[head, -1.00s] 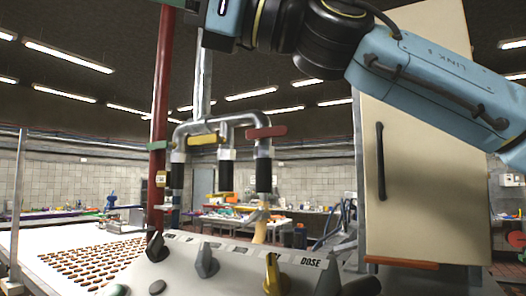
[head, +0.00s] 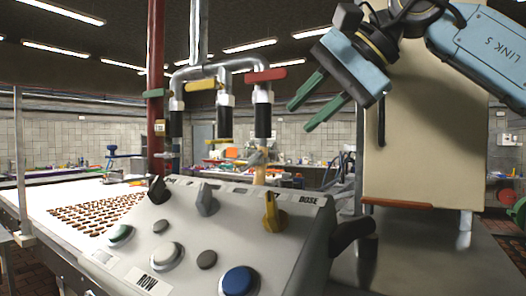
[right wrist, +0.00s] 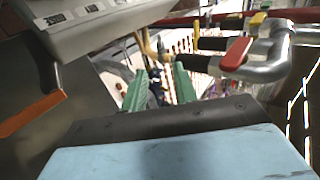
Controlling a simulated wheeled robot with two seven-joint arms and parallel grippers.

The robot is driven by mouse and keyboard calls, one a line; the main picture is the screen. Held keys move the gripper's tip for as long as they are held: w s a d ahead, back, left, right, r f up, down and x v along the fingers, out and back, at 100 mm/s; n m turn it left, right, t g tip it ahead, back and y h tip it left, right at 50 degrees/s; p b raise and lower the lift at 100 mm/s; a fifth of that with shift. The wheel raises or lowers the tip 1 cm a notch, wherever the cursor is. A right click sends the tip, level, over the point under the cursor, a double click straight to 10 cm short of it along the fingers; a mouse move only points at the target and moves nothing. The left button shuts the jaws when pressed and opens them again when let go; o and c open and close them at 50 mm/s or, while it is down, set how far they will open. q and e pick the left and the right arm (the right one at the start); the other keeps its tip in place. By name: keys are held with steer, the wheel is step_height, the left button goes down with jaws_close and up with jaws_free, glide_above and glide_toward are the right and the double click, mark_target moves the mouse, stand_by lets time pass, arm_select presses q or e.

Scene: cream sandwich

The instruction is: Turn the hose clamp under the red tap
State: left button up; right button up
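The red tap (head: 266,75) sits on a grey pipe, with a black hose (head: 263,122) hanging below it. A small grey hose clamp (head: 262,157) shows at the lower end of that hose, above a tan tube. My right gripper (head: 300,118) is open and empty, its green fingers to the right of the hose and pointing down-left. In the right wrist view the open fingers (right wrist: 160,70) point toward the hose area, with the red tap (right wrist: 236,52) to their right. The clamp's details are too small to make out. My left gripper is out of view.
A yellow tap (head: 201,85) and a green tap (head: 158,97) stand left of the red one. A control panel (head: 190,235) with knobs and buttons lies below the hoses. A cream cabinet (head: 420,150) stands behind my right arm. A red post (head: 156,60) rises at left.

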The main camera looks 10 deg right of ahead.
mark_target(263, 153)
steer(key=p+x, duration=0.1)
steer(key=x, duration=1)
steer(key=shift+a, duration=0.1)
jaws_close()
steer(key=shift+f, duration=0.2)
steer(key=b, duration=0.3)
steer(key=t+y+b, duration=0.1)
steer(key=b, duration=0.2)
steer(key=shift+f+t+y, duration=0.3)
steer(key=shift+f, duration=0.05)
steer(key=shift+s+r+b, duration=0.1)
steer(key=shift+r+b, duration=0.05)
steer(key=shift+b, duration=0.3)
steer(key=shift+r, duration=0.1)
